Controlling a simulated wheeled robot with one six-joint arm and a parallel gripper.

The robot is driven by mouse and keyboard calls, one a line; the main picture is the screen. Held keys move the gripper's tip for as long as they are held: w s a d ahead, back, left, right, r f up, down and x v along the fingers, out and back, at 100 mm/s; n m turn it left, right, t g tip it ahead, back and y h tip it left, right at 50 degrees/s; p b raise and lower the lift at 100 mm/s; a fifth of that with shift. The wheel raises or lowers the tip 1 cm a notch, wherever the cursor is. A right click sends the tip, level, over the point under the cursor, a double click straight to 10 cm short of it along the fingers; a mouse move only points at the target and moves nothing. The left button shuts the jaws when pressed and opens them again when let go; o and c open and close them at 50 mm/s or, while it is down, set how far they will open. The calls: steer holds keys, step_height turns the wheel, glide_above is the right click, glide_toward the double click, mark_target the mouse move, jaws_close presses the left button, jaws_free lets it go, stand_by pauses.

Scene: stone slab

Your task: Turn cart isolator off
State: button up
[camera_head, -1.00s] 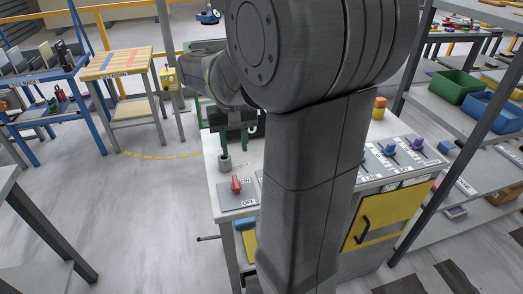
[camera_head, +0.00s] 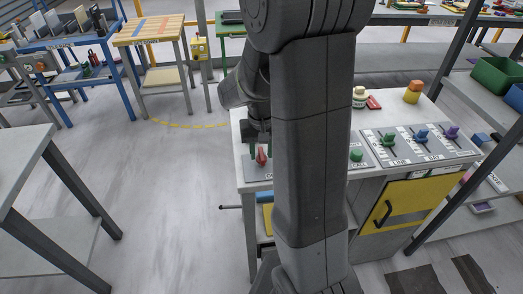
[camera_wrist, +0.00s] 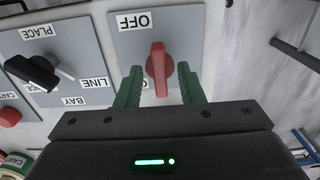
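The cart isolator is a red rotary handle (camera_wrist: 159,70) on a grey plate (camera_wrist: 185,35) in the wrist view. An OFF label shows upside down at the plate's top edge; another label is mostly hidden behind my left finger and the handle. My gripper (camera_wrist: 159,82) is open, with one green finger on each side of the handle and a visible gap on both sides. The handle's ridge runs roughly parallel to the fingers. In the head view the red handle (camera_head: 262,159) shows between the fingers, while my arm hides part of the bench.
To the left in the wrist view are a black selector knob (camera_wrist: 35,72) on a neighbouring plate and a red button (camera_wrist: 9,116). The bench also carries a green knob (camera_head: 356,155), a blue knob (camera_head: 421,136) and a purple knob (camera_head: 451,132). Floor left of the bench is clear.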

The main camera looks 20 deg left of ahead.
steer(key=shift+f, duration=0.1)
jaws_close()
steer(key=shift+n, duration=0.3)
steer(key=n, duration=0.3)
steer(key=shift+n, duration=0.4)
steer(key=n, duration=0.4)
steer(key=shift+n, duration=0.3)
steer(key=n, duration=0.8)
steer(key=shift+n, duration=0.3)
